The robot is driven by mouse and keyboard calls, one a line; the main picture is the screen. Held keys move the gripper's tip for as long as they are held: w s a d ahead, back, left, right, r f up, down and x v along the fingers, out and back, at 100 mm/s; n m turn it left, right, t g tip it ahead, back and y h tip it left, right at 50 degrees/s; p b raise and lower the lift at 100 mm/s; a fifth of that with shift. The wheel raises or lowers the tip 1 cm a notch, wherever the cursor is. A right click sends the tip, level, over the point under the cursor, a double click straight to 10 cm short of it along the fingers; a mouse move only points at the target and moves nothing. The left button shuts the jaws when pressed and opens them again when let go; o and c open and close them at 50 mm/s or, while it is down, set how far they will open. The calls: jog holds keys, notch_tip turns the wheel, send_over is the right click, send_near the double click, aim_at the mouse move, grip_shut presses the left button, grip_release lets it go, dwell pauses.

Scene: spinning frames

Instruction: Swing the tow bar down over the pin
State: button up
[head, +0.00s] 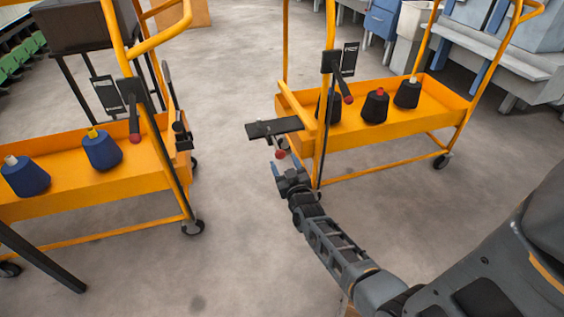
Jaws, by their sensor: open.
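Two orange carts stand apart with floor between them. From the near end of the right cart (400,130), a flat black bar (274,127) sticks out leftward, roughly level; it looks like the tow bar. A red knob (280,154) shows just below it. On the left cart's (90,190) facing end, an upright dark bar (168,85) rises above a dark fitting (181,132). I cannot make out the pin. My gripper (284,169) is open and empty, just below the red knob; I cannot tell whether they touch.
Each cart has a black post bracket with a red-ended lever, on the left (134,130) and right (347,95). Blue cones (102,150) and black cones (375,106) stand in the trays. Grey floor (228,220) between the carts is clear. Machines line the back right.

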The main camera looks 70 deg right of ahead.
aim_at(281, 158)
jog(key=shift+b+x, duration=0.45)
jog(key=shift+x, duration=1.15)
grip_shut()
